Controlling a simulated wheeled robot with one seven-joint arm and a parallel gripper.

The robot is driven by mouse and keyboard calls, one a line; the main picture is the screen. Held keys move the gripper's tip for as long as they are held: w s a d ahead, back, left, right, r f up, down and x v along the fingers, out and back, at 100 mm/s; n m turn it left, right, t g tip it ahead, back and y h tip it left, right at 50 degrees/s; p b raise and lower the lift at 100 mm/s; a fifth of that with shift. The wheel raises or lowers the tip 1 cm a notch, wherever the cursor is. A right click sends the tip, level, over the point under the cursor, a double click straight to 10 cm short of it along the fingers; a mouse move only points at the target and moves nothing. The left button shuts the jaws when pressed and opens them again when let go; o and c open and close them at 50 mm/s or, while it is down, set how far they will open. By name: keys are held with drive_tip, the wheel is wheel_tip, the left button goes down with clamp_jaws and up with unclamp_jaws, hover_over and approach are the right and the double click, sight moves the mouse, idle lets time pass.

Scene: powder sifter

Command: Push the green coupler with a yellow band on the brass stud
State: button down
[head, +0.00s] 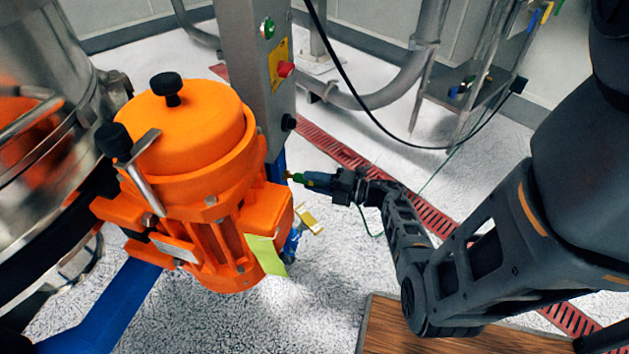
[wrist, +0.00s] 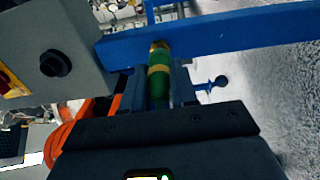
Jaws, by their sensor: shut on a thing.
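The green coupler (wrist: 158,88) has a yellow band (wrist: 159,69) near its front end. My gripper (wrist: 160,78) is shut on it, one finger on each side. The coupler (head: 306,179) also shows in the head view, pointing left from my gripper (head: 318,182) towards the blue frame beside the orange motor. A brass piece, apparently the stud (wrist: 159,46), shows in line with the coupler's front end, against the blue beam. It also shows small in the head view (head: 289,175). I cannot tell how far the coupler sits over it.
The orange motor (head: 205,150) stands close left of my gripper. A grey post (head: 257,65) with a red button rises behind. The blue beam (wrist: 225,33) crosses the wrist view. A blue-handled valve (head: 292,241) is below the gripper. A thin green line hangs below it.

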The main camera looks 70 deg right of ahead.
drive_tip(key=shift+w, duration=0.85)
idle(1.1)
drive_tip(key=c, duration=0.8)
unclamp_jaws()
drive_tip(key=s, duration=0.7)
drive_tip(key=shift+s, duration=0.4)
